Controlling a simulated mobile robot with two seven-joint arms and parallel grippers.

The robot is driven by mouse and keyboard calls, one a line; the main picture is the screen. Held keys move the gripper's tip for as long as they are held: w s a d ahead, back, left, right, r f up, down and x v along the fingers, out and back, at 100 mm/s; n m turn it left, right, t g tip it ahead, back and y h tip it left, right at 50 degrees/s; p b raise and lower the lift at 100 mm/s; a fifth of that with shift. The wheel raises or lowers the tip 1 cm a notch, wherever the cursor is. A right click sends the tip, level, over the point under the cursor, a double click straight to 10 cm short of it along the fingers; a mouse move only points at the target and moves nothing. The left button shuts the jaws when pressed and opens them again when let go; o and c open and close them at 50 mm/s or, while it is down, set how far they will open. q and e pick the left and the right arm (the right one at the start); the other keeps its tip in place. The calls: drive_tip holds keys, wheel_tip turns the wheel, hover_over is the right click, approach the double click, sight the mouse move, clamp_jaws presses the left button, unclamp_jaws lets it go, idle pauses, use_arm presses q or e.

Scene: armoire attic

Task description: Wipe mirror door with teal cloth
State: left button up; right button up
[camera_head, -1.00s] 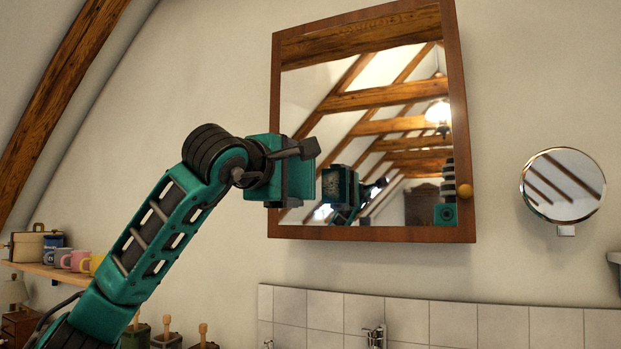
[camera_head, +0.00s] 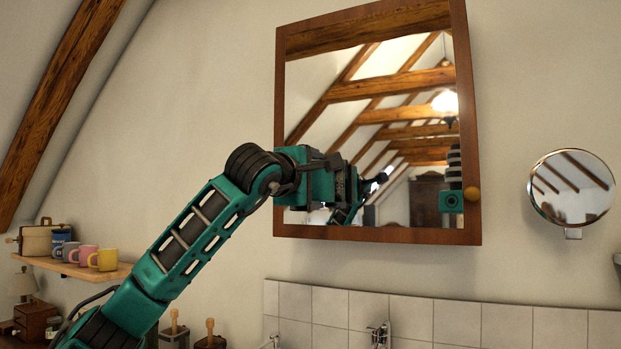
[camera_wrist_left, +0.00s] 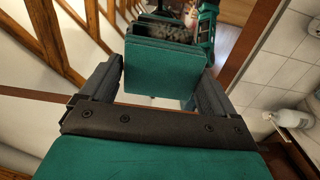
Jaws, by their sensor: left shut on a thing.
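My left gripper (camera_head: 318,178) is at the lower left of the glass, shut on the teal cloth (camera_head: 323,186). In the left wrist view the cloth (camera_wrist_left: 160,68) is a flat teal pad between the two fingers (camera_wrist_left: 155,88). The pad faces the glass and lies very close to its reflection; I cannot tell for sure whether it touches. My right gripper is not in view.
A round shaving mirror (camera_head: 572,187) stands out from the wall on the right. White tiles (camera_head: 455,320) and a tap (camera_head: 380,335) are below. A shelf (camera_head: 75,268) with mugs is at the left.

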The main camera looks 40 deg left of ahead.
sight(342, 181)
use_arm(q)
drive_tip(key=shift+p+x, duration=0.6)
drive_tip(key=shift+x, duration=0.45)
idle(0.4)
drive_tip(key=shift+d, duration=0.1)
drive_tip(key=shift+w+d+p, duration=0.15)
drive_tip(key=shift+w+d, duration=0.1)
drive_tip(key=shift+d, duration=0.65)
drive_tip(key=shift+w+d+p, duration=0.15)
drive_tip(key=shift+w+d, duration=0.1)
drive_tip(key=shift+d, duration=0.65)
drive_tip(key=shift+w, duration=0.15)
drive_tip(key=shift+s+a, duration=0.2)
drive_tip(key=shift+a, duration=0.45)
drive_tip(key=shift+s+a, duration=0.2)
drive_tip(key=shift+a, duration=0.5)
drive_tip(key=shift+s+a, duration=0.2)
drive_tip(key=shift+a, duration=0.45)
